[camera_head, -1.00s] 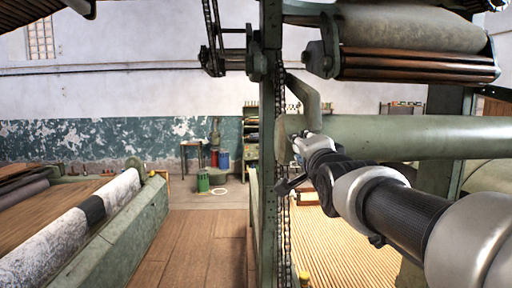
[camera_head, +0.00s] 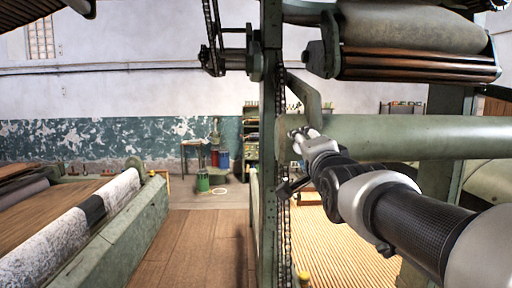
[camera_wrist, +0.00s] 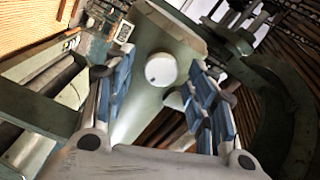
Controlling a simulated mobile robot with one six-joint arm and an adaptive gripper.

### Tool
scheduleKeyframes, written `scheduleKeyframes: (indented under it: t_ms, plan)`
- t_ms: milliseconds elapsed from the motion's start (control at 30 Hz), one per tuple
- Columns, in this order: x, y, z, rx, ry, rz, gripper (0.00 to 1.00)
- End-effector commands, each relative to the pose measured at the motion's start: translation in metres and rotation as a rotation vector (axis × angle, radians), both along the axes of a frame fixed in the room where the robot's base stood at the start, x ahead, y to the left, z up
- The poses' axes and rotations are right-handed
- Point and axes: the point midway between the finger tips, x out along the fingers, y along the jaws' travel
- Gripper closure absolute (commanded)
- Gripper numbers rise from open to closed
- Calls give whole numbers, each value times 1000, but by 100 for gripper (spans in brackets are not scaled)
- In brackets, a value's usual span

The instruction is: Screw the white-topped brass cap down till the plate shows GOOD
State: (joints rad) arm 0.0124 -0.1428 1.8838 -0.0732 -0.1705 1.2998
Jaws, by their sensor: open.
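The white-topped cap (camera_wrist: 160,69) shows as a round white disc on a green metal part in the wrist view; its brass side is hidden. My gripper (camera_wrist: 162,60) is open, with one blue-padded finger left of the cap and one right of it. Nothing is held, and I cannot tell how far the fingertips are from the cap. A small pale plate with dark marks (camera_wrist: 123,32) is at upper left; its text is too small to read. In the head view my gripper (camera_head: 297,135) is small, by the near end of the green roller; the cap cannot be made out there.
The green roller (camera_head: 400,137) runs to the right behind my arm. A green upright post (camera_head: 270,190) with a hanging chain stands just left of my gripper. Ribbed slats (camera_head: 345,245) lie below. The brown floor (camera_head: 205,240) at left is open.

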Motion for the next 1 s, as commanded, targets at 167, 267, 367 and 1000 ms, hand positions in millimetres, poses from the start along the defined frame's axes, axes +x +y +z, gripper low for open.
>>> scheduleKeyframes:
  t_ms: [167,267,367,1000]
  plan:
    - [-40,0,2,-1,-4,-1,49]
    - [-61,0,2,0,-4,-1,49]
    - [-80,0,1,-1,-3,0,49]
    - [-106,0,-5,-11,11,-2,49]
